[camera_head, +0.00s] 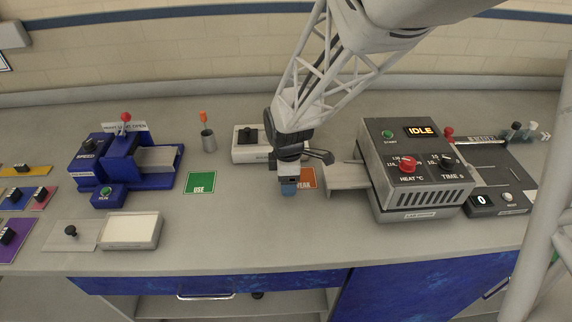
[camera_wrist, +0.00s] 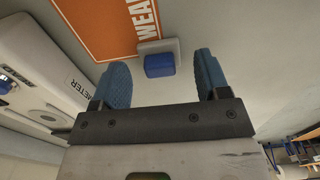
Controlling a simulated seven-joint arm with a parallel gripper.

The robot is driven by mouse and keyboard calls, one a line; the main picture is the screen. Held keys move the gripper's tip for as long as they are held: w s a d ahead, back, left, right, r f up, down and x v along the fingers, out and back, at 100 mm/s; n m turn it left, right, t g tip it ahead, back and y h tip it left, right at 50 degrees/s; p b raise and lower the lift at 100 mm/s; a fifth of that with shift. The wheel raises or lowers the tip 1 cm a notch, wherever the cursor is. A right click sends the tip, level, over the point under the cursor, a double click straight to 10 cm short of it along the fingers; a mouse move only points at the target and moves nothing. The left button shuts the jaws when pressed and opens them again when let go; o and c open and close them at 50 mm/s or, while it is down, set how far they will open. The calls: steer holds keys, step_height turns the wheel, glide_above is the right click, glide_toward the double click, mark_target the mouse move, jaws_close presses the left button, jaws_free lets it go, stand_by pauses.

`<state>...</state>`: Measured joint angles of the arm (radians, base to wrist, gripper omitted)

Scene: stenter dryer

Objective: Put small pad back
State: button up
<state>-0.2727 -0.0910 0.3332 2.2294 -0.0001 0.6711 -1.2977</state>
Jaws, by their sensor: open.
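A small light-grey piece with a blue block on it (camera_wrist: 159,62), which may be the small pad, lies at the edge of the orange WEAK card (camera_wrist: 100,25) in the wrist view. My gripper (camera_wrist: 161,60) is open, its two blue fingers on either side of the block in that view, with visible gaps. I cannot tell how high the fingers are above it. In the head view my gripper (camera_head: 289,188) is over the bench beside the orange card (camera_head: 308,180) and hides the small piece. A grey plate with a black knob (camera_head: 72,233) lies at the front left.
The grey IDLE dryer (camera_head: 425,175) stands close to the right, its tray (camera_head: 347,177) reaching towards my gripper. A white meter (camera_head: 248,153) is just behind left. The green USE card (camera_head: 200,183), blue machine (camera_head: 135,165) and white-topped box (camera_head: 132,230) are left. The front middle bench is clear.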

step_height(320, 180, up, 11)
steer(key=shift+f, duration=0.15)
stand_by(0.4)
stand_by(0.5)
steer(key=s+d+r+m+t, duration=0.1)
steer(key=s+d+r+m, duration=0.3)
steer(key=s+d+m, duration=0.3)
steer(key=s+d+r+m+t, duration=0.1)
steer(key=s+d+r+m, duration=0.4)
steer(key=s+m, duration=0.6)
steer(key=shift+s+d+t, duration=0.3)
steer(key=shift+s+d, duration=0.95)
steer(key=shift+s, duration=0.2)
steer(key=shift+c, duration=0.5)
